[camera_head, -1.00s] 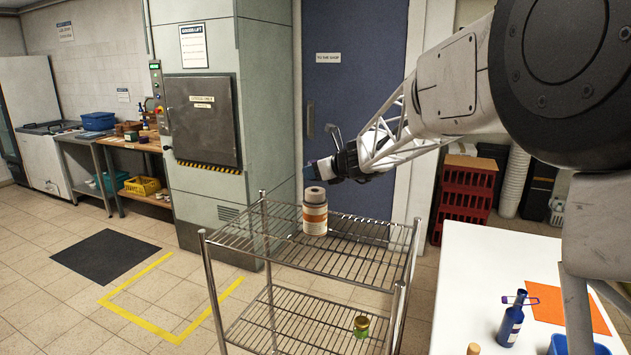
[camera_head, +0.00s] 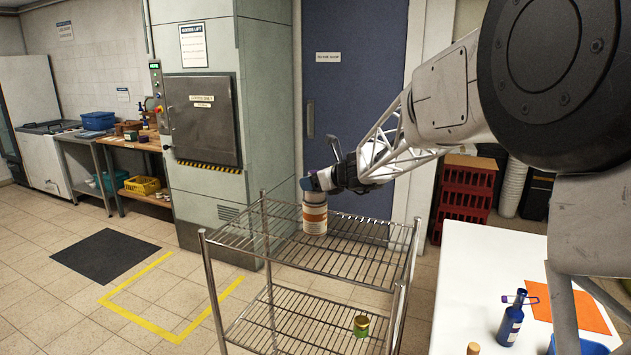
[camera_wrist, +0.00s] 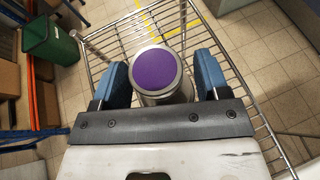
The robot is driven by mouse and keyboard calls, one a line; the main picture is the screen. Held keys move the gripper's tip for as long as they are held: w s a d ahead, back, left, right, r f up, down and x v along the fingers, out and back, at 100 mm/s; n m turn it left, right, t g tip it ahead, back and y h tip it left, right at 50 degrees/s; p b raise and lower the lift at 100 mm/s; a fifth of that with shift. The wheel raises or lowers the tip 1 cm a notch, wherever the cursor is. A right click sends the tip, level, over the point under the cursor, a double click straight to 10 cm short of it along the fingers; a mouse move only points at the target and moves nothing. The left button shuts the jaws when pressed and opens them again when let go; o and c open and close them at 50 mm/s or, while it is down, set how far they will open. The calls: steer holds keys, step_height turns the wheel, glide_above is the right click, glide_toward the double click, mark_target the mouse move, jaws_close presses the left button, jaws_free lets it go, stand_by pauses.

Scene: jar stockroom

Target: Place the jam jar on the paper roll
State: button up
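The paper roll (camera_head: 315,217), white with an orange band, stands upright on the upper wire shelf of the rack. My gripper (camera_head: 312,183) is at its top end, and a blue finger covers that end. In the wrist view the jam jar (camera_wrist: 155,71) shows its round purple lid and sits between the two blue fingers of my gripper (camera_wrist: 161,80).
The wire rack (camera_head: 360,262) has free shelf around the roll. A jar with a green-yellow lid (camera_head: 361,325) stands on the lower shelf. A white table (camera_head: 465,285) at right holds a blue bottle (camera_head: 513,320) and an orange mat (camera_head: 570,308). Red crates (camera_head: 465,195) stand behind.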

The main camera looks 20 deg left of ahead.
steer(key=shift+r, duration=0.15)
steer(key=shift+s+d+r, duration=0.2)
steer(key=shift+d+r, duration=0.1)
steer(key=shift+d, duration=0.35)
steer(key=v, duration=1)
steer(key=shift+d+r, duration=0.15)
steer(key=shift+d, duration=0.1)
steer(key=shift+s+d, duration=0.1)
steer(key=shift+s, duration=0.05)
stand_by(0.3)
steer(key=s+d+f+n+g+h, duration=0.15)
steer(key=s+d+n+h, duration=0.45)
steer(key=s+d+n, duration=1.15)
steer(key=s+d+f+n+h, duration=0.2)
steer(key=s+d+f+h, duration=0.1)
steer(key=s+d, duration=1)
steer(key=s+d+f+n+h, duration=0.2)
steer(key=s+d+f+h, duration=0.2)
steer(key=s+d, duration=0.9)
step_height(320, 180, down, 3)
steer(key=shift+s+d+r, duration=0.2)
steer(key=shift+d, duration=0.3)
